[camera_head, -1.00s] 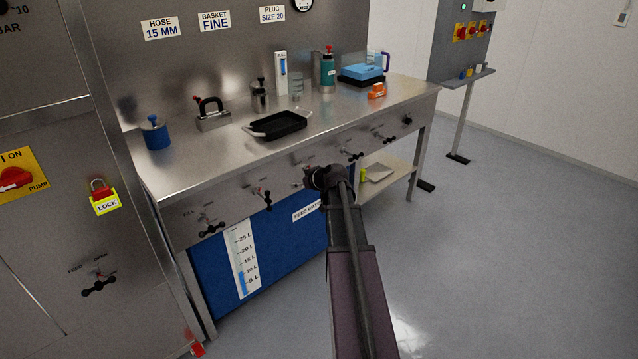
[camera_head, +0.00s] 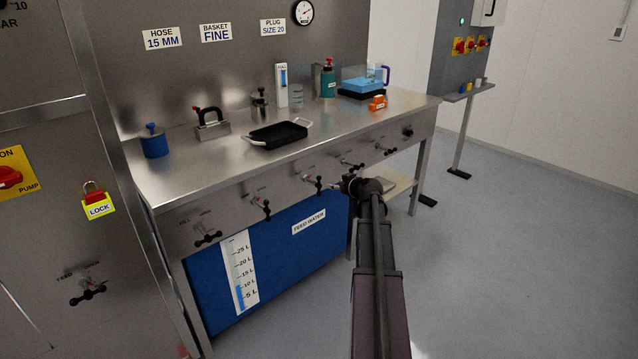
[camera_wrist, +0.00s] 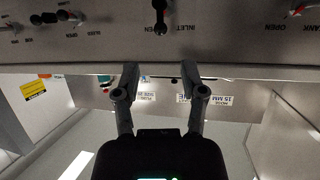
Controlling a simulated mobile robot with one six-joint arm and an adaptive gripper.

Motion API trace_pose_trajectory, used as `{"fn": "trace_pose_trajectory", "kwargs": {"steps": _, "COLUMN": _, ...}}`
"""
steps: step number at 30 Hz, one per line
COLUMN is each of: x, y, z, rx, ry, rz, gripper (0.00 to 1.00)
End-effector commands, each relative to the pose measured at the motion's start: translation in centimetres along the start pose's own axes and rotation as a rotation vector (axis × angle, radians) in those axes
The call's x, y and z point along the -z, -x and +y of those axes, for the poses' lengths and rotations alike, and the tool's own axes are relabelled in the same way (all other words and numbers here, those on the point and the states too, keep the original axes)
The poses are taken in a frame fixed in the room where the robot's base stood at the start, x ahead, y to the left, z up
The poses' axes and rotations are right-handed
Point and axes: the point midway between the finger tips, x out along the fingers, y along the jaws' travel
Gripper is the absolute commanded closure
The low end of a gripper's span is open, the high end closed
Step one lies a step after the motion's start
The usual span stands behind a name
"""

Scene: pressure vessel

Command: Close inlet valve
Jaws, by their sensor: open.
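The inlet valve (camera_wrist: 160,16) is a dark lever handle on the bench's front panel, beside an INLET label, at the top middle of the wrist view. Its lever lies along the picture's vertical. In the head view it appears to be the black handle (camera_head: 317,184) just left of my gripper (camera_head: 349,184). In the wrist view my gripper (camera_wrist: 159,82) is open and empty. Its two fingers are apart, below the valve in the picture and not touching it. In the head view my wrist hides the fingertips.
Neighbouring valve handles (camera_head: 265,208) (camera_head: 351,164) line the same panel on both sides. The steel bench (camera_head: 200,180) carries a black tray (camera_head: 277,136) and an orange block (camera_head: 377,103). A blue feed water tank (camera_head: 280,250) stands below. The floor (camera_head: 500,250) at right is clear.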

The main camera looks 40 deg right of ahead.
Motion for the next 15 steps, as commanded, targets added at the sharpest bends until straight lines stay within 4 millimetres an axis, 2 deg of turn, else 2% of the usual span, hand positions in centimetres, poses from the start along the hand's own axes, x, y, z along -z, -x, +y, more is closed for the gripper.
{"fn": "trace_pose_trajectory", "kwargs": {"steps": 8, "x": -0.1, "y": -2.4, "z": 0.1, "rx": 0.001, "ry": -0.001, "rz": 0.0, "gripper": 0.46}}
{"fn": "trace_pose_trajectory", "kwargs": {"steps": 15, "x": -0.2, "y": -5.9, "z": 0.2, "rx": 0.0, "ry": 0.001, "rz": 0.0, "gripper": 0.46}}
